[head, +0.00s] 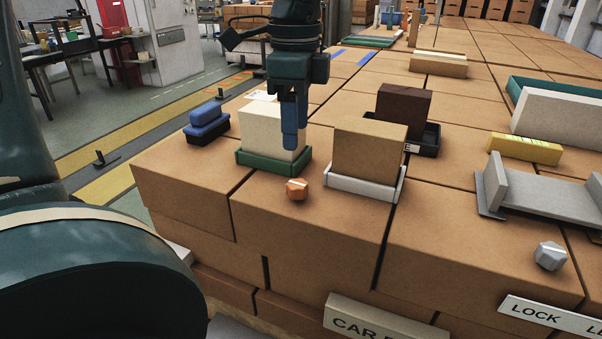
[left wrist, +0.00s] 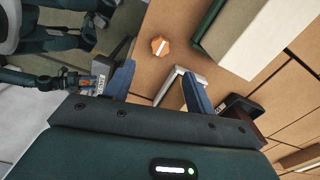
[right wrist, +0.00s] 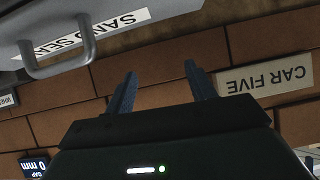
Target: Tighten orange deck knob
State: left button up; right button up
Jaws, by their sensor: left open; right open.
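The orange deck knob (head: 297,189) is a small faceted knob on the tan brick deck, in front of the green tray (head: 246,160). It also shows in the left wrist view (left wrist: 160,47) with a pale stripe across its top, beyond the fingers and apart from them. My left gripper (head: 294,125) points down in front of the cream block (head: 262,128), above and behind the knob in the head view. Its blue fingers are apart and empty in the left wrist view (left wrist: 159,88). My right gripper (right wrist: 163,88) is open and empty, facing the brick front.
A tan block (head: 369,150) in a white tray stands right of the knob. A grey faceted knob (head: 550,256) sits far right, near a grey bracket (head: 545,195). A grey handle (right wrist: 62,66) and a CAR FIVE sign (right wrist: 264,80) are near my right gripper.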

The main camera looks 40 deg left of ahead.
aim_at(297, 183)
pick_arm(q)
notch_tip(297, 183, down, 10)
jog(key=shift+r, duration=0.25)
pick_arm(e)
jog(key=shift+s, duration=0.1)
pick_arm(q)
jog(key=shift+f+p, duration=0.3)
jog(key=shift+f, duration=0.15)
pick_arm(e)
jog(key=shift+w+r, duration=0.1)
jog(key=shift+w, duration=0.1)
pick_arm(q)
jog(key=c, duration=1)
pick_arm(e)
jog(key=shift+d, duration=0.1)
pick_arm(q)
jog(key=shift+o, duration=0.2)
pick_arm(e)
jog(key=shift+f, duration=0.2)
